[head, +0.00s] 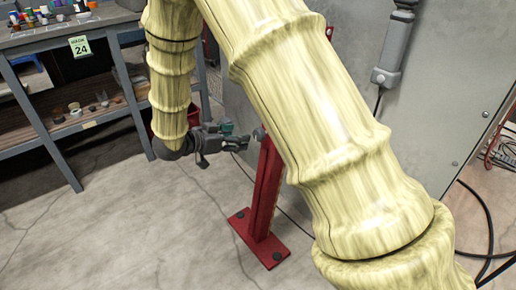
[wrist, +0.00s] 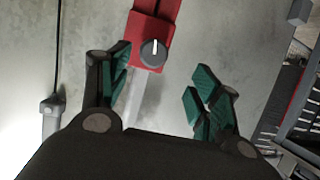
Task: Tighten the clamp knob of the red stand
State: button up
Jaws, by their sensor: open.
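The red stand (head: 266,190) rises from a flat red base on the floor in the head view, partly hidden behind my arm. In the wrist view the red stand (wrist: 140,28) enters from the top. Its clamp knob (wrist: 153,53) is round and dark grey with a white line pointing up. In the head view the knob (head: 259,133) is small at the post's left side. My gripper (wrist: 158,88) is open and empty, with green pads. The knob lies ahead of the gap between the fingers, nearer the left finger, and appears apart from both. In the head view my gripper (head: 243,140) is left of the post.
A grey workbench (head: 62,40) with small jars and a lower shelf stands at the left. A grey panel (head: 450,85) rises behind and right of the stand. A black cable (head: 487,225) lies at lower right. The floor left of the stand is clear.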

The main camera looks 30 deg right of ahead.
aim_at(256, 135)
jog(key=shift+m+g, duration=0.6)
jog(key=shift+m, duration=0.1)
jog(key=b+x, duration=0.1)
jog(key=x, duration=0.2)
jog(key=b+x, duration=0.2)
jog(key=x, duration=0.1)
jog(key=b+x, duration=0.2)
jog(key=x, duration=0.2)
jog(key=shift+r, duration=0.3)
jog(key=shift+c, duration=0.3)
jog(key=shift+s, duration=0.1)
jog(key=c, duration=1)
